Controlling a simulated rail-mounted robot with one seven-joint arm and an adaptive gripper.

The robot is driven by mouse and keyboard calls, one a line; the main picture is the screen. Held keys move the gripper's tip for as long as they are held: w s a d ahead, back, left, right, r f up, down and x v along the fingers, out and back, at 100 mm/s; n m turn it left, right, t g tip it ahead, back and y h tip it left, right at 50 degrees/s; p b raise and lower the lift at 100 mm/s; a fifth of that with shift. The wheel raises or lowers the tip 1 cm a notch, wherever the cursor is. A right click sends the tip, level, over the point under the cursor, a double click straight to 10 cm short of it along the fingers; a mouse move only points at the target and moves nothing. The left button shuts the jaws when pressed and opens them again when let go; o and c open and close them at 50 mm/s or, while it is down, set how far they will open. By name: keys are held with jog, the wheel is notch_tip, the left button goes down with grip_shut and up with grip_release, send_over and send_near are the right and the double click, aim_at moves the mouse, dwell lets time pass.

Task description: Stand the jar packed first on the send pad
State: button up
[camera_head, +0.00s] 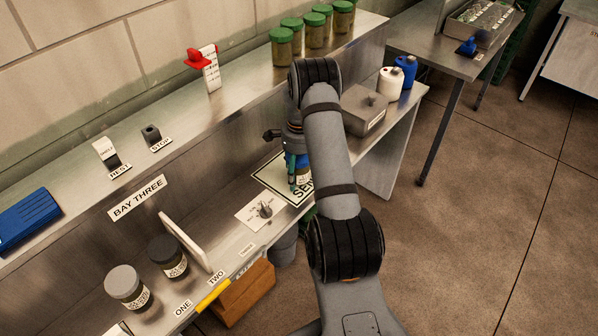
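The send pad (268,172) is a white sheet with a dark border and the letters SEN showing, on the lower bench. My gripper (294,172) points down over the pad. A blue-topped object, seemingly a jar with a pale label (304,174), is at its fingers. My arm hides much of it, so I cannot tell whether it is gripped or touches the pad. A grey-lidded jar (128,290) stands by the ONE label. A black-lidded jar (168,258) stands by the TWO label.
A dial plate (263,211) lies left of the pad, and an upright white panel (184,240) stands beside the black-lidded jar. Green-lidded jars (282,49) line the upper shelf. A grey box (366,115) and white (389,84) and blue (407,68) bottles stand to the right.

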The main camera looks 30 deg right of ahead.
jog(key=shift+r, duration=0.1)
notch_tip(320, 180, up, 12)
jog(key=shift+r+b, duration=0.1)
jog(key=shift+b, duration=0.35)
dwell(0.3)
